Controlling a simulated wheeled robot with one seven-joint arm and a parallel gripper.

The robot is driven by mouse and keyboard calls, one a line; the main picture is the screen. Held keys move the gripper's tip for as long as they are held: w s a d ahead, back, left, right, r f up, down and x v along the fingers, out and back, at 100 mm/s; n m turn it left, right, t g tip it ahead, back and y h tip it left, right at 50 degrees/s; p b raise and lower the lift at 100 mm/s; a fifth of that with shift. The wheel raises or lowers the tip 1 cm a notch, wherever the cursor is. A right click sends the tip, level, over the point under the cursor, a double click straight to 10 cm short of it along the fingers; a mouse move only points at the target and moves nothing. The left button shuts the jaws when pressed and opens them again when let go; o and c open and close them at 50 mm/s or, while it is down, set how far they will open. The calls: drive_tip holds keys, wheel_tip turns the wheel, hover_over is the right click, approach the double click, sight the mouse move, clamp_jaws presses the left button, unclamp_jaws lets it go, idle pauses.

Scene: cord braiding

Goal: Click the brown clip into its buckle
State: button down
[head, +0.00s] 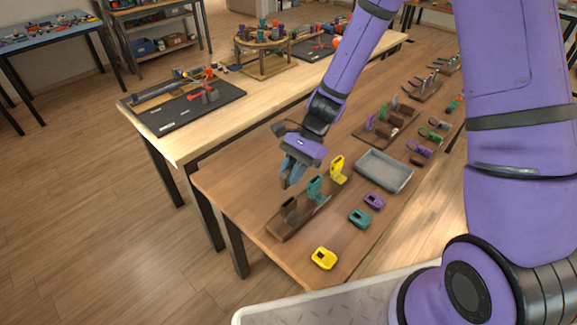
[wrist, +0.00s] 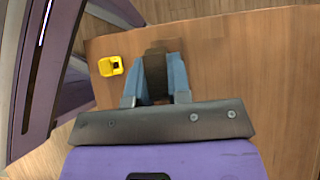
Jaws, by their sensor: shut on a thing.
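My gripper (head: 291,178) is above the near end of a wooden rack (head: 283,234). Its blue fingers are shut on a brown clip (wrist: 156,73), seen between them in the wrist view; in the head view the fingers mostly hide it. A brown upright piece (head: 289,210), which looks like the brown buckle, stands at the rack's near end, just below the fingertips.
Teal (head: 315,189) and yellow (head: 337,169) upright pieces stand farther along the rack. Loose yellow (head: 324,258), teal (head: 359,217) and purple (head: 374,201) pieces lie on the table right of it. A grey tray (head: 384,171) lies behind. The yellow piece also shows in the wrist view (wrist: 108,66).

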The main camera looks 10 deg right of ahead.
drive_tip(key=shift+f, duration=3.15)
drive_tip(key=shift+s+f, duration=0.1)
drive_tip(key=shift+f, duration=0.15)
drive_tip(key=c, duration=0.7)
unclamp_jaws()
drive_tip(key=shift+o, duration=0.2)
drive_tip(key=v, duration=0.6)
